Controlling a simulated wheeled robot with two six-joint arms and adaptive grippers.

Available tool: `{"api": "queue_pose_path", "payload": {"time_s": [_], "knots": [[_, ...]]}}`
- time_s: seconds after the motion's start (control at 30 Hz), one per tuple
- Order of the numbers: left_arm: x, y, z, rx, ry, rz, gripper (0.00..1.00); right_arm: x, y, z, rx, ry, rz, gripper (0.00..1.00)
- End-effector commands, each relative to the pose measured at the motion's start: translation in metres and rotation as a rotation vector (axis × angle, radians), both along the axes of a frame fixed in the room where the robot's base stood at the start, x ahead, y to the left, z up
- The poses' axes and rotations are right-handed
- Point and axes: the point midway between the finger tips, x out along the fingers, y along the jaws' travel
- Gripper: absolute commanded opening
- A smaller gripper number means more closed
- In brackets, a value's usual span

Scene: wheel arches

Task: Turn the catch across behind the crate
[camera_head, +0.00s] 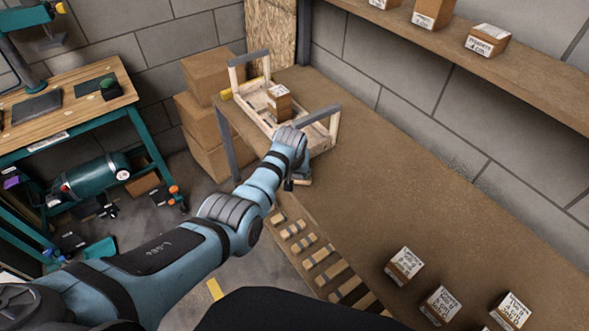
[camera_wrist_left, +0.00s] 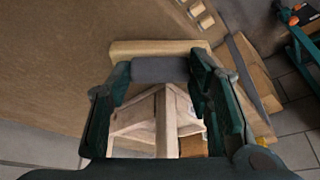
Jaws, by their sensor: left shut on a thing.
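The crate (camera_head: 262,118), a pale wooden frame with a grey bar across each end, stands on the brown bench top; a small labelled box (camera_head: 279,101) is in it. My left gripper (camera_head: 295,184) points down just outside the crate's near end. In the left wrist view it is shut on a grey part (camera_wrist_left: 160,69), seemingly the catch's grip. A pale wooden bar (camera_wrist_left: 155,47), apparently the catch, shows just beyond; it also shows under the gripper in the head view (camera_head: 304,182). Crate woodwork (camera_wrist_left: 166,125) shows between the fingers. My right gripper is out of view.
Several labelled boxes (camera_head: 404,266) stand at the bench's near right. A shelf (camera_head: 470,55) with more boxes runs along the wall. Cardboard boxes (camera_head: 208,75) are stacked left of the bench. The middle of the bench top (camera_head: 400,180) is clear.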

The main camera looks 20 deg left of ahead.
Motion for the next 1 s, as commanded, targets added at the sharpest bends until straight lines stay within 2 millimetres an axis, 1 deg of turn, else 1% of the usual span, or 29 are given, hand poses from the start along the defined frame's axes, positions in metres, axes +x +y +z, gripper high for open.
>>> {"api": "queue_pose_path", "payload": {"time_s": [0.27, 0.6, 0.8, 1.0], "knots": [[0.002, -0.002, -0.003, -0.001, -0.004, 0.258, 0.19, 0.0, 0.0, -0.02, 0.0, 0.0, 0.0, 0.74], [0.003, -0.003, -0.006, 0.0, -0.006, 0.553, 0.19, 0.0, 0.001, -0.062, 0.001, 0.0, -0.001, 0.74], [0.003, -0.004, -0.005, -0.001, -0.005, 0.673, 0.19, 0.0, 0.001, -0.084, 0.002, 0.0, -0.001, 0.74], [0.003, -0.004, -0.003, 0.0, -0.004, 0.742, 0.19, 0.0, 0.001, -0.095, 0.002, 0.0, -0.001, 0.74]]}}
